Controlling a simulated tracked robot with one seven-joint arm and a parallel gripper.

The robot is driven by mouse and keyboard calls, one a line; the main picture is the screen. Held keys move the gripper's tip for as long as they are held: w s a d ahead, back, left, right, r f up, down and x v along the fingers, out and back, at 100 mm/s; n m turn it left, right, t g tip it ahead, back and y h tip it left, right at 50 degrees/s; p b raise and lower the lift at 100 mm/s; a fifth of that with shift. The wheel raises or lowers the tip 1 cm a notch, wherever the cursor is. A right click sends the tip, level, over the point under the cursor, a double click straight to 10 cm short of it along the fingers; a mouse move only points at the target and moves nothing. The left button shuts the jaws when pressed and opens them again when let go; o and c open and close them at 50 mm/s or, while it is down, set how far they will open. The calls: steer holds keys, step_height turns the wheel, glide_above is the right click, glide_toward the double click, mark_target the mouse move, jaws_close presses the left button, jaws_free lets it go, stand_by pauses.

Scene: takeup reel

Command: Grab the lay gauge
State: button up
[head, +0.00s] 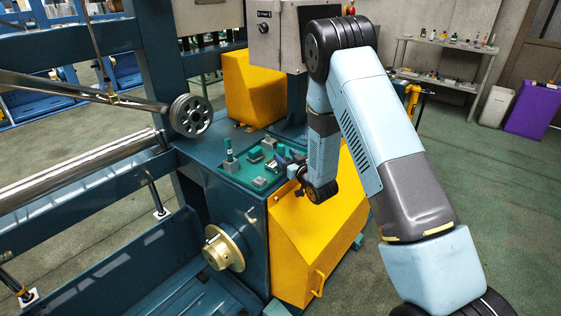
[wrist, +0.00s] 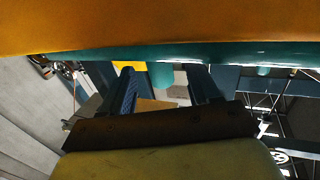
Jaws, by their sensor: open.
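Several small green and grey tools stand on a green mat (head: 236,167) on top of the teal machine housing. I cannot tell for sure which one is the lay gauge. My gripper (head: 283,157) is low at the right end of the mat, close to a small grey piece (head: 271,166). In the wrist view, my gripper (wrist: 165,85) is open, and a teal round piece (wrist: 160,74) shows between its two fingers. Whether it touches either finger cannot be told.
A sloped yellow guard (head: 312,240) is below my gripper, and another yellow cover (head: 250,88) stands behind the mat. A grey control box (head: 277,35) is above. A spoked wheel (head: 190,115) and metal rollers are at the left.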

steer(key=shift+x, duration=1)
jaws_close()
